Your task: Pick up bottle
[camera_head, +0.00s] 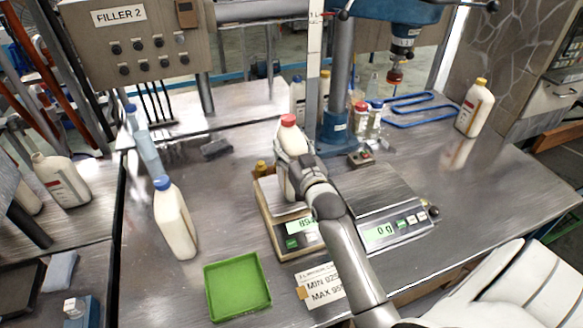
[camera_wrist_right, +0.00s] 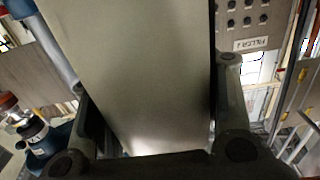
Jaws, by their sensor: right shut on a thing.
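A white bottle with a red cap (camera_head: 289,121) is over the left scale (camera_head: 268,218) in the head view. My right gripper (camera_head: 298,170) is shut on this bottle, and its fingers and wrist hide the bottle's lower part. I cannot tell whether the bottle's base touches the scale plate. In the right wrist view the bottle's pale side (camera_wrist_right: 130,70) fills the middle between the two fingers. My left gripper is not in view.
A blue-capped white bottle (camera_head: 176,222) stands left of the scales, near a green tray (camera_head: 238,312). The right scale (camera_head: 398,213) is empty and reads 0 g. A blue filler stand (camera_head: 336,132) rises behind. A yellow-capped bottle (camera_head: 474,108) stands at right. Bare table lies right of the scales.

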